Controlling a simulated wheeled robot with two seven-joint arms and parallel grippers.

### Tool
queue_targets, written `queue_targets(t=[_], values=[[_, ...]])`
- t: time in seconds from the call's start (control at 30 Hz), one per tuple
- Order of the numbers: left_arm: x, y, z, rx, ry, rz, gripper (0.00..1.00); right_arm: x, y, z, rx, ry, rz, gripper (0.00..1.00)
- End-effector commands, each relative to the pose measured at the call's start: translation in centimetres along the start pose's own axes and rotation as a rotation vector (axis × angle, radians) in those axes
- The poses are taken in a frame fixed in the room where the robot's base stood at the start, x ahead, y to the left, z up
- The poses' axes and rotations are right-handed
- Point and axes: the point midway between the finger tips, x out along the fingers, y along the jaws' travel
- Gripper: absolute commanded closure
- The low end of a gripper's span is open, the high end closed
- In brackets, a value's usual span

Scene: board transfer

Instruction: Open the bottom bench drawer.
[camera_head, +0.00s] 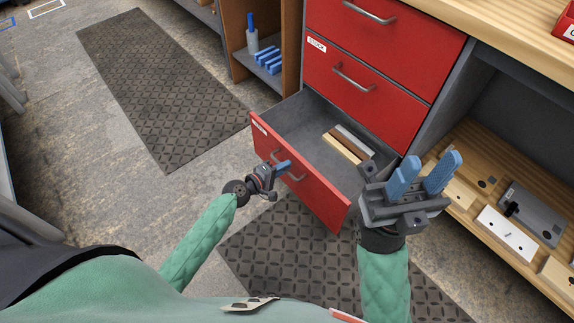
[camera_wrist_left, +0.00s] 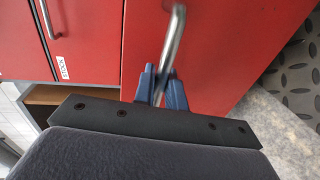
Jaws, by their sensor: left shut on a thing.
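The bottom bench drawer (camera_head: 265,143) has a red front and stands pulled out, its grey inside showing. A wooden strip and a lighter strip (camera_head: 347,146) lie in it. My left gripper (camera_head: 283,167) is at the drawer front, shut on its metal bar handle (camera_head: 296,178). In the left wrist view the blue fingers (camera_wrist_left: 162,88) close around the handle (camera_wrist_left: 174,40), with the red front behind. My right gripper (camera_head: 424,174) is raised to the right of the drawer, its two blue fingers apart with nothing between them.
Two shut red drawers (camera_head: 385,30) sit above. A wooden shelf (camera_head: 462,211) at the right holds a white plate (camera_head: 507,235) and a grey plate (camera_head: 532,213). Blue items (camera_head: 267,58) stand in a cubby at the back.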

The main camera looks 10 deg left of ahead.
Motion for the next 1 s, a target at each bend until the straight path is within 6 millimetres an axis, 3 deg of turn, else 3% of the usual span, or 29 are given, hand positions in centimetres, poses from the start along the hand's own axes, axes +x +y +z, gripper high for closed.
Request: queue_targets(t=[0.27, 0.3, 0.37, 0.7, 1.0], values=[[0.0, -0.1, 0.1, -0.001, -0.001, -0.001, 1.00, 0.0, 0.0, 0.0, 0.000, 0.000, 0.002, 0.64], [0.0, -0.1, 0.1, -0.001, -0.001, -0.001, 0.80, 0.0, 0.0, 0.0, -0.001, -0.001, 0.002, 0.64], [0.0, -0.1, 0.1, -0.001, -0.001, -0.001, 0.71, -0.1, 0.0, 0.0, -0.001, -0.002, 0.003, 0.64], [-0.4, -0.1, 0.0, 0.000, 0.000, -0.001, 0.71, -0.2, 0.0, -0.1, -0.001, -0.007, 0.004, 0.64], [-4.5, -0.1, 0.0, 0.001, -0.001, -0.003, 0.71, 0.0, 0.0, -0.1, -0.002, -0.002, 0.001, 0.64]])
